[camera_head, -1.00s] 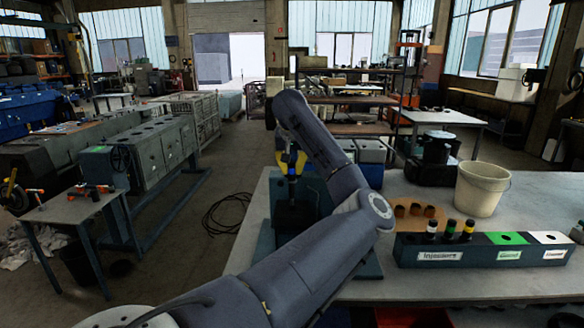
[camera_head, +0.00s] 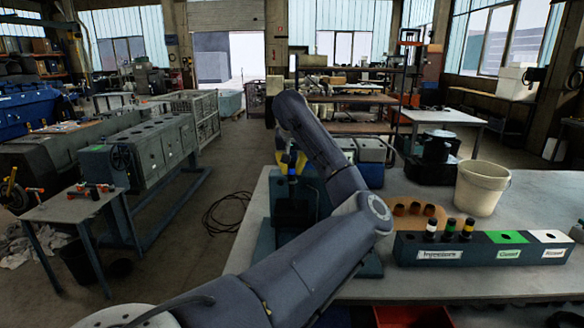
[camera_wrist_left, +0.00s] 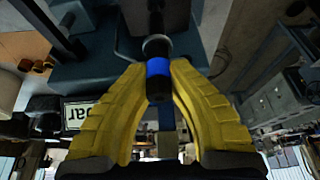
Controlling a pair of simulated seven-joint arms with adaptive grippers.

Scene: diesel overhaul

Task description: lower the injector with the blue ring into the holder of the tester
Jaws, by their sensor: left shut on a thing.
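The injector with the blue ring (camera_wrist_left: 158,68) is held between the yellow fingers of my left gripper (camera_head: 291,163). In the left wrist view my left gripper (camera_wrist_left: 160,88) is shut around its dark body. The far end of the injector meets a grey round collar (camera_wrist_left: 157,43); I cannot tell how deep it sits in the holder. In the head view the blue ring shows just below the fingers, above the tester (camera_head: 294,210), and the injector looks upright. My left forearm hides part of the tester. My right gripper is not in view.
An injector rack (camera_head: 480,250) with several injectors stands on the bench at right. Behind it are a brown tray (camera_head: 420,215) with small cups and a white bucket (camera_head: 481,188). A gauge label (camera_wrist_left: 83,115) shows beside the gripper in the wrist view.

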